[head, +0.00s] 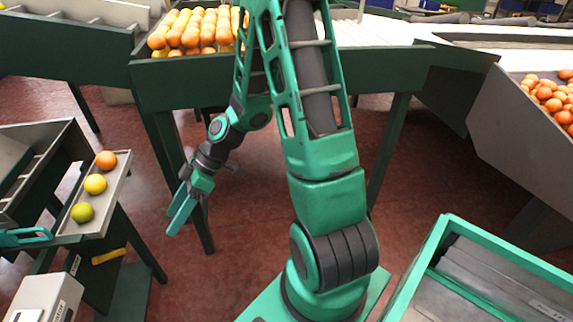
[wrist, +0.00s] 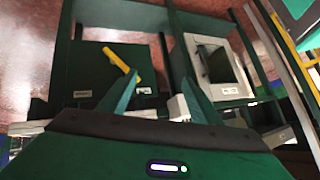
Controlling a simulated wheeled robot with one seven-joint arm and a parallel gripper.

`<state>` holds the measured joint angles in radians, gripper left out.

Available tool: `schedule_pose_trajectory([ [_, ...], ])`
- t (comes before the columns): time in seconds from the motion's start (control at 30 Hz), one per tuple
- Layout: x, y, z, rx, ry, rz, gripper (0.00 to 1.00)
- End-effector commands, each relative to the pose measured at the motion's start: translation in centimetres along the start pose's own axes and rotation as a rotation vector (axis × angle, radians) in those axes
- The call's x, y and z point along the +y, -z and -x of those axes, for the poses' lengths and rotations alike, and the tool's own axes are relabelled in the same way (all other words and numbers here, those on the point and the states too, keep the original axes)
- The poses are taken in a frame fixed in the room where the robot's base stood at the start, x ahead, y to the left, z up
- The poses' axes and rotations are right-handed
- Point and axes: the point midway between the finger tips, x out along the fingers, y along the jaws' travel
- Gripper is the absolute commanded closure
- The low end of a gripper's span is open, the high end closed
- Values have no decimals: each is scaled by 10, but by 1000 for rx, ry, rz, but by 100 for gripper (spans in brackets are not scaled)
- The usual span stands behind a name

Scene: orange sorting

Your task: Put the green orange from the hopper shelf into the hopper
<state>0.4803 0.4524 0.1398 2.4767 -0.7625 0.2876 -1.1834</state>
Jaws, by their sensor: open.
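The green orange (head: 82,212) lies at the near end of a narrow pale shelf (head: 112,195) at the left of the head view. A yellow fruit (head: 95,184) and an orange one (head: 106,160) lie behind it in a row. The shelf runs along a grey open bin (head: 40,150), which may be the hopper; I cannot tell for sure. My gripper (head: 175,212) hangs to the right of the shelf, apart from it, pointing down. In the wrist view my gripper (wrist: 160,90) has its fingers apart with nothing between them. No fruit shows clearly there.
A bin heaped with oranges (head: 190,52) stands at the back, and another (head: 550,98) at the right. A green-rimmed crate (head: 440,225) is at the lower right. A grey box (head: 45,298) and a yellow handle (head: 109,256) are below the shelf. Red floor lies open between.

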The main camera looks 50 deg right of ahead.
Motion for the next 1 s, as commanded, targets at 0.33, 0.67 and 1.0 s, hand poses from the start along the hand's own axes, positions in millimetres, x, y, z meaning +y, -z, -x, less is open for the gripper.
schedule_pose_trajectory([
  [0.33, -13, -64, 107, -359, -239, -398, 42],
  [0.67, -62, -105, 221, -462, -559, -915, 42],
  [1.0, -130, -134, 290, -370, -778, -1408, 42],
])
